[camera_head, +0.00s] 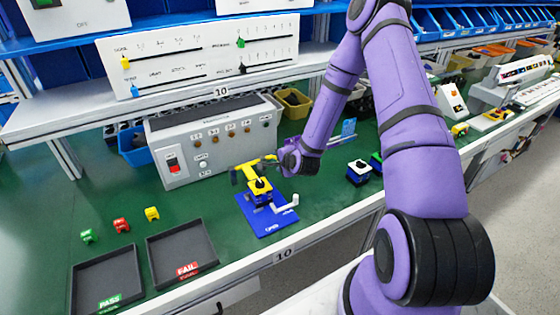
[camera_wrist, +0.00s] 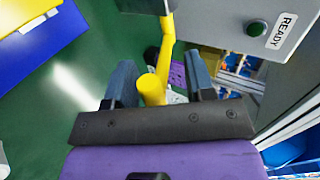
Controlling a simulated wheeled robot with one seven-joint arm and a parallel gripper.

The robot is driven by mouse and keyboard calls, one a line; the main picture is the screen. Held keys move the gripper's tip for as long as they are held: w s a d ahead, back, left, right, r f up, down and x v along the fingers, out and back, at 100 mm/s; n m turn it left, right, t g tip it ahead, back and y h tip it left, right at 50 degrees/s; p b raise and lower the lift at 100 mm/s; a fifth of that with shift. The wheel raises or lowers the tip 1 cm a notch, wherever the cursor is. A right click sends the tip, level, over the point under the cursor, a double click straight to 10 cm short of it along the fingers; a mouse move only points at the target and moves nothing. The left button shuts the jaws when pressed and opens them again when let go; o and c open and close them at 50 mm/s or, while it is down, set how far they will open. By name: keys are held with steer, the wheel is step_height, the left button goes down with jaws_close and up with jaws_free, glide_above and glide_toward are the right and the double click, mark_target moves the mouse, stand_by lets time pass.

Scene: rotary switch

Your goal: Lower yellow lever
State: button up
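The yellow lever (camera_wrist: 167,40) shows in the wrist view as a bent yellow bar with a round end, coming from a grey part at the top. In the head view the lever (camera_head: 238,176) is in front of the grey control box, partly overlapped by a yellow device on a blue plate. My gripper (camera_wrist: 160,82) is open, with one finger on each side of the lever's round end. Gaps show between the lever and both fingers. In the head view my gripper (camera_head: 272,162) is small and its fingertips are hard to make out.
The grey control box (camera_head: 178,139) stands close behind my gripper; its READY label (camera_wrist: 282,31) shows in the wrist view. The blue plate (camera_head: 271,221) carries a device with a white handle (camera_head: 288,205). Black trays (camera_head: 150,262) and small coloured blocks (camera_head: 121,225) are at left. Green tabletop between is clear.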

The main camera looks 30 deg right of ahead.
steer(key=v, duration=1)
steer(key=shift+s+r, duration=0.25)
steer(key=shift+s, duration=0.05)
steer(key=s+a+r+n+g, duration=0.2)
steer(key=r+n, duration=0.4)
steer(key=r, duration=0.5)
steer(key=s+a+r+n+g, duration=0.25)
steer(key=r+n, duration=0.25)
steer(key=r, duration=0.6)
steer(key=s+a+r+n+g, duration=0.1)
steer(key=s+r+n, duration=0.2)
steer(key=s+r, duration=0.4)
steer(key=s+a+r+n, duration=0.2)
steer(key=s+r+n, duration=0.2)
steer(key=s+r, duration=0.4)
steer(key=s, duration=0.7)
steer(key=shift+s+a+g, duration=0.2)
steer(key=shift+a+g, duration=0.1)
steer(key=shift+g, duration=0.05)
